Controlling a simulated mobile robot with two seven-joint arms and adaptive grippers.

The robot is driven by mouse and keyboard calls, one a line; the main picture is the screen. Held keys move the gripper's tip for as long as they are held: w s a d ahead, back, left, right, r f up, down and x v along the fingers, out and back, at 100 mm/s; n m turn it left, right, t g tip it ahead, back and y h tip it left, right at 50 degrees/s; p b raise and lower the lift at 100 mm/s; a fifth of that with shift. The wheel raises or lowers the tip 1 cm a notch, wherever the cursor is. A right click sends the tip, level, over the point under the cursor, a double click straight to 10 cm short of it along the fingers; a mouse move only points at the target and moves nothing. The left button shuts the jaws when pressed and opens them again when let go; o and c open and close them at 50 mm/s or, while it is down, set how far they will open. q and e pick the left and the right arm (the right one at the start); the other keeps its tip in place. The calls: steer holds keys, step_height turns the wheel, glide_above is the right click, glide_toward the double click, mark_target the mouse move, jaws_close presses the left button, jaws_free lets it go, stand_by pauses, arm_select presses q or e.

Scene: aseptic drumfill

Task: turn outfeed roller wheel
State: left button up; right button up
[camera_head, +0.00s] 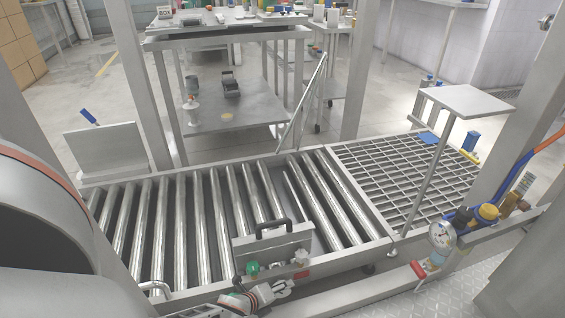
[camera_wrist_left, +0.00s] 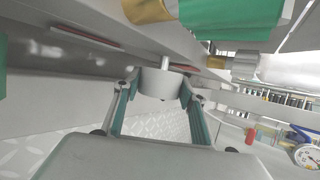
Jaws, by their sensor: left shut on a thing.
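A short grey cylinder, which looks like the outfeed roller wheel (camera_wrist_left: 160,82), sits on a thin stub at the middle of the left wrist view. My left gripper (camera_wrist_left: 161,98) has its teal-padded fingers on both sides of it and is shut on it. In the head view my left gripper (camera_head: 282,288) is at the bottom centre, low beside the conveyor's front rail. The wheel cannot be made out there. The roller conveyor (camera_head: 205,222) has several steel rollers. My right gripper is in neither view.
A green knob (camera_head: 252,267) and a handled metal box (camera_head: 273,246) are just above the gripper. In the wrist view a green-and-brass fitting (camera_wrist_left: 230,15) hangs close above. A pressure gauge (camera_head: 441,235) and a red-handled valve (camera_head: 418,269) stand to the right. A grating (camera_head: 400,172) adjoins the rollers.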

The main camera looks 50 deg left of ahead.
arm_select(q)
steer(key=shift+d, duration=0.1)
steer(key=o, duration=1.1)
steer(key=shift+s+r, duration=0.35)
steer(key=shift+s, duration=0.1)
steer(key=v, duration=1)
steer(key=shift+s+r, duration=0.2)
steer(key=shift+r, duration=0.15)
steer(key=shift+d, duration=0.1)
